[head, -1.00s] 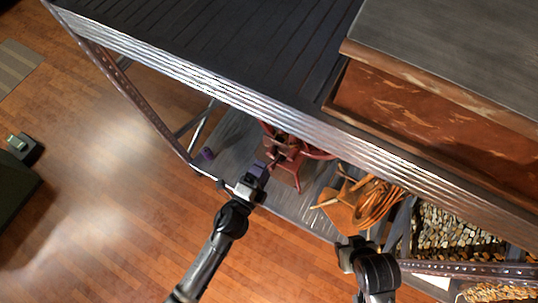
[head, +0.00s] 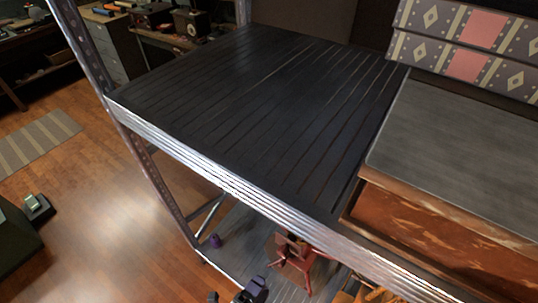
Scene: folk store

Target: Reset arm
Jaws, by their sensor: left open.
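My left gripper (head: 257,284) shows only in part at the bottom edge of the head view, open, by the front edge of the lower shelf (head: 240,262). Most of its arm is cut off below the picture. I see nothing held in it, though it is small and dark here. My right gripper is not in view.
Patterned boxes (head: 470,50) are behind.

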